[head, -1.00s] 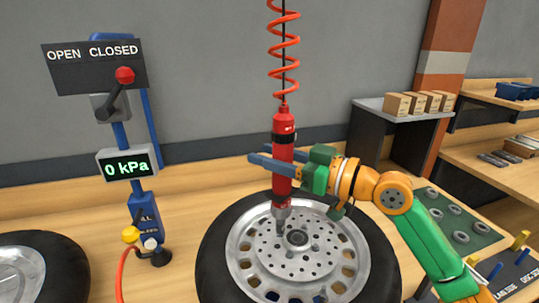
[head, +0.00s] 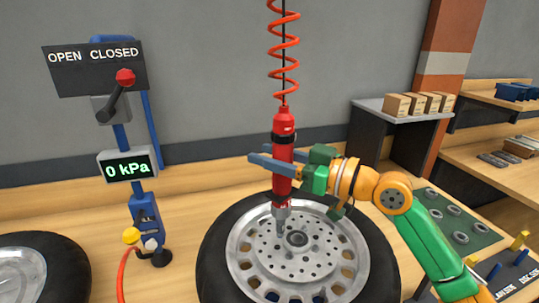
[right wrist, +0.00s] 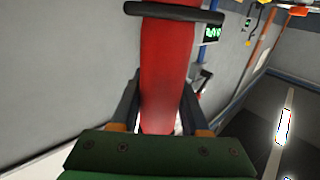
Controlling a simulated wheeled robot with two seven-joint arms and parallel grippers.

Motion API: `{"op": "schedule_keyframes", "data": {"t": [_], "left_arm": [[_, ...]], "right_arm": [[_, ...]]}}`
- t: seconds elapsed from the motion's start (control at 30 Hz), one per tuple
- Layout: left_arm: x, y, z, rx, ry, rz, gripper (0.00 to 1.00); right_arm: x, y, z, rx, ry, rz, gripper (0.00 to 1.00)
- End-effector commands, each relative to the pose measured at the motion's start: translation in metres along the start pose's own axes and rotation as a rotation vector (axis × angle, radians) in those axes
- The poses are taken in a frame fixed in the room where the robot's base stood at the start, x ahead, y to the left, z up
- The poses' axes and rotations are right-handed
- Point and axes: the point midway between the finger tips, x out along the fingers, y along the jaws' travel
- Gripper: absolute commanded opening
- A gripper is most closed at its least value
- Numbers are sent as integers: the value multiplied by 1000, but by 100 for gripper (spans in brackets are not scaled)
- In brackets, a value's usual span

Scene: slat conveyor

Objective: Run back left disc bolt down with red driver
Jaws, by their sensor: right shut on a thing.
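The red driver (head: 283,150) hangs upright from a coiled red hose (head: 284,50). My right gripper (head: 272,169) is shut on the driver's body. The driver also fills the middle of the right wrist view (right wrist: 166,70), between the fingers of my right gripper (right wrist: 160,105). The driver's grey nose (head: 281,216) points down at the back left part of the disc (head: 290,262) at the wheel's hub. Whether the tip touches a bolt is too small to tell. The wheel (head: 222,262) lies flat on the bench. My left gripper is not in view.
At left, a blue post carries a lever (head: 118,92) under an OPEN CLOSED sign and a gauge (head: 128,163) reading 0 kPa. Another wheel (head: 60,270) lies at far left. A green mat with rings (head: 455,222) and a shelf with boxes (head: 385,103) are at right.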

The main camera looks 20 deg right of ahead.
Motion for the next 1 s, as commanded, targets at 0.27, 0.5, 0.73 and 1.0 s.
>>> {"op": "schedule_keyframes", "data": {"t": [0.27, 0.5, 0.73, 1.0], "left_arm": [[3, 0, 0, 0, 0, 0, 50], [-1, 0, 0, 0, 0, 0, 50], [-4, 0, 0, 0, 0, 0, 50], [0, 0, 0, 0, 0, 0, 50]], "right_arm": [[0, 0, 4, 0, 0, 0, 0], [0, 0, 0, 0, 0, 0, 0], [0, 0, -2, 0, 0, 0, 0], [0, 0, 2, 0, 0, 0, 0]]}}
